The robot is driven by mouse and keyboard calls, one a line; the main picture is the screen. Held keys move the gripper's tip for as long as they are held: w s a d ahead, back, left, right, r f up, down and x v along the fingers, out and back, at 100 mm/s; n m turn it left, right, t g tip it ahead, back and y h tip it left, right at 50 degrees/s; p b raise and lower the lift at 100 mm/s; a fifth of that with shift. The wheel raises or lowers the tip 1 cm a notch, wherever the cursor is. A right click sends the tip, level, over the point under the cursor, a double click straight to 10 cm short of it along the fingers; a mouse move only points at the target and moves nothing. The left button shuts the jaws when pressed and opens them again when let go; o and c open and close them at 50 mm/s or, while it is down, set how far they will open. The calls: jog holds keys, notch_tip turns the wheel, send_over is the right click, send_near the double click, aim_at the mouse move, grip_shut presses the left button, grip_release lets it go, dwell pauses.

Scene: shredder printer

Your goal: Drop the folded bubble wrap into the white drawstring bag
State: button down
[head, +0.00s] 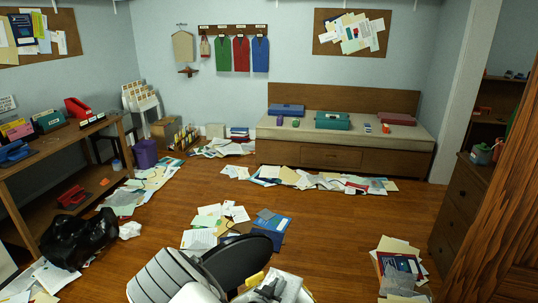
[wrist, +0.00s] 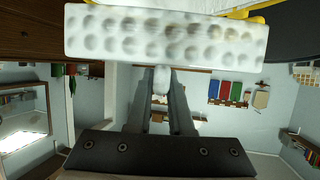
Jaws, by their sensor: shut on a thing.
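The folded bubble wrap (wrist: 165,36) is a white, dimpled slab across the top of the wrist view. My gripper (wrist: 161,80) is shut on it near the middle of its lower edge. Behind the wrap, at the top of that view, is a white surface (wrist: 190,4) with a yellow edge, which looks like the drawstring bag; its opening is hidden. In the head view my gripper (head: 268,291) is at the bottom edge, beside white and yellow material. I cannot tell there which part is wrap and which is bag.
Papers and folders (head: 268,223) lie on the floor just beyond my arm. More papers (head: 398,265) lie at right. A black bag (head: 80,238) sits at left by the wooden desk (head: 62,146). A daybed (head: 340,130) stands at the back. Wood floor is bare at centre right.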

jog(key=shift+f+b, duration=0.35)
jog(key=shift+f, duration=0.4)
jog(key=c, duration=0.7)
grip_release()
jog(key=shift+c, duration=0.2)
jog(key=p+v, duration=0.1)
jog(key=v, duration=1.6)
jog(key=shift+r, duration=0.25)
jog(key=shift+s+r, duration=0.1)
jog(key=shift+s, duration=0.05)
